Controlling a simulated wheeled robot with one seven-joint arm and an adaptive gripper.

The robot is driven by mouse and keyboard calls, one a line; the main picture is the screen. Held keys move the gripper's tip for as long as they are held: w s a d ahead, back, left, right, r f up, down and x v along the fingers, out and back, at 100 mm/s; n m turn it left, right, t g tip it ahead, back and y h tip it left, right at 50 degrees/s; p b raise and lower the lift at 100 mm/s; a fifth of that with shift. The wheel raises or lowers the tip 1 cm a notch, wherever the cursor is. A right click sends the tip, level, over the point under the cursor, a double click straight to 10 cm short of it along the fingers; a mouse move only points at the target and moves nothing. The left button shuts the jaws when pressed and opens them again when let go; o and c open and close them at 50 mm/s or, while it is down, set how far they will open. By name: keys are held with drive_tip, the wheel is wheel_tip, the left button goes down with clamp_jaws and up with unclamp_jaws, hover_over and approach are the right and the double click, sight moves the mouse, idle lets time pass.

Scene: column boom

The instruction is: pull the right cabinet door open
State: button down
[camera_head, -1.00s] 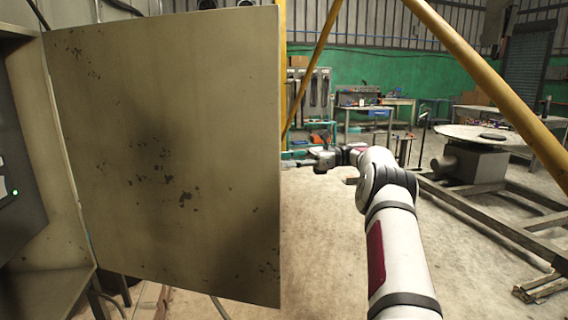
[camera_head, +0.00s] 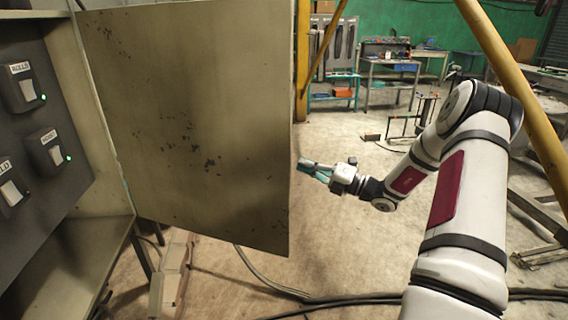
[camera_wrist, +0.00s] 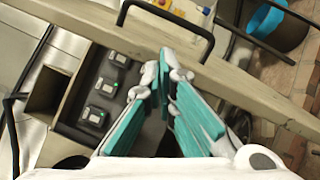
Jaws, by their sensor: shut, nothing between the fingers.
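The right cabinet door (camera_head: 190,120), a beige panel with dark worn spots, stands swung open from its hinge side at the cabinet's right edge. My gripper (camera_head: 306,166) is just right of the door's free edge in the head view; touching or apart cannot be told there. In the wrist view my gripper (camera_wrist: 166,82) has its teal-padded fingers shut and empty, with the tips over the long beige door edge (camera_wrist: 235,97). A black bar handle (camera_wrist: 165,16) shows beyond the tips, not held. In the head view the door's outer face and handle are hidden.
The cabinet's dark panel (camera_head: 35,130) with several lit switches is open to view at left. Hoses (camera_head: 330,300) lie on the floor. A yellow beam (camera_head: 515,90) slants at right. Workbenches (camera_head: 390,65) stand far back.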

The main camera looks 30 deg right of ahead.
sight(279, 172)
drive_tip(key=s+a+f+m+h+p, duration=0.2)
drive_tip(key=s+a+m+h+p, duration=0.1)
drive_tip(key=s+a+m, duration=0.5)
drive_tip(key=w, duration=0.3)
drive_tip(key=w+n, duration=0.1)
drive_tip(key=w, duration=0.3)
drive_tip(key=w+n, duration=0.1)
drive_tip(key=w, duration=0.2)
drive_tip(key=shift+w+a+r+g+p, duration=0.15)
drive_tip(key=shift+a+g+p, duration=0.15)
drive_tip(key=shift+g, duration=0.1)
drive_tip(key=shift+w+d, duration=0.35)
drive_tip(key=shift+d, duration=0.05)
